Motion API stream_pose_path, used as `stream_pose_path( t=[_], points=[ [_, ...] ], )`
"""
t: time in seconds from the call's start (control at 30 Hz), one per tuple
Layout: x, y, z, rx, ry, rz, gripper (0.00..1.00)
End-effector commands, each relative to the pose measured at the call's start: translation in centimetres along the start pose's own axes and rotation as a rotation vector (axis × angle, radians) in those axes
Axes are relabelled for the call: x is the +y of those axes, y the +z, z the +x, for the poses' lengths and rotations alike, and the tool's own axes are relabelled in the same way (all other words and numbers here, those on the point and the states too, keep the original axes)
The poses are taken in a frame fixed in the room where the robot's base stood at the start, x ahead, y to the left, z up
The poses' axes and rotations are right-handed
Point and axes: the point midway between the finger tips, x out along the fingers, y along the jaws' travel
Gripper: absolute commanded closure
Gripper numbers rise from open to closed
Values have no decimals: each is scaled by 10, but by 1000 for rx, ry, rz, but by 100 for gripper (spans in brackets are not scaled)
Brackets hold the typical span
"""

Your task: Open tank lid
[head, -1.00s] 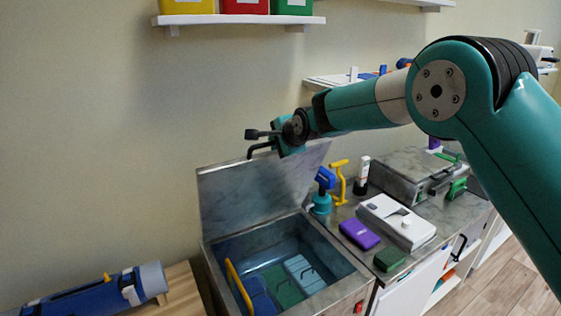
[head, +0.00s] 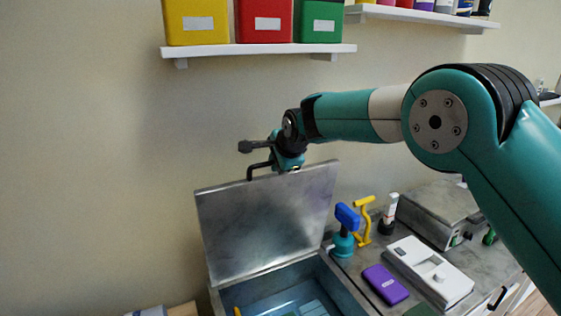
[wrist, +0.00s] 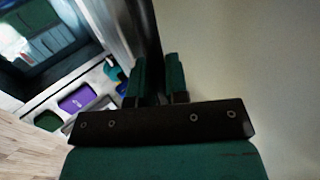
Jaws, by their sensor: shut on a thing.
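The grey metal tank lid (head: 265,225) stands raised, close to upright, along the back of the tank (head: 350,285). The tank is open, and its blue inside shows at the bottom of the head view. My gripper (head: 275,163) is at the lid's top edge, shut on what looks like the black lid handle (head: 250,175). In the wrist view, the fingers (wrist: 156,80) point past the dark lid edge, and the exact grip between them is hard to see. The tank (wrist: 45,35) also shows at the upper left there.
A wall shelf (head: 260,50) with yellow, red and green bins is above the lid. On the counter to the right are a blue-topped bottle (head: 345,230), a yellow stand (head: 364,215), a purple box (head: 385,284), a white device (head: 430,272) and a metal unit (head: 440,213).

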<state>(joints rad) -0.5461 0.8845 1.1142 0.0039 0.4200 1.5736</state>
Motion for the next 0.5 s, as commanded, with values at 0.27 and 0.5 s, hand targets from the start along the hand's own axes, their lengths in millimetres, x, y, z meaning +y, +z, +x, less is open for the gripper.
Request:
stream_pose_path(
  t=[0.27, 0.5],
  points=[
    [2, 0, 2, 2, 4, -2, 61],
    [1, 0, 0, 2, 2, 0, 61]
  ],
)
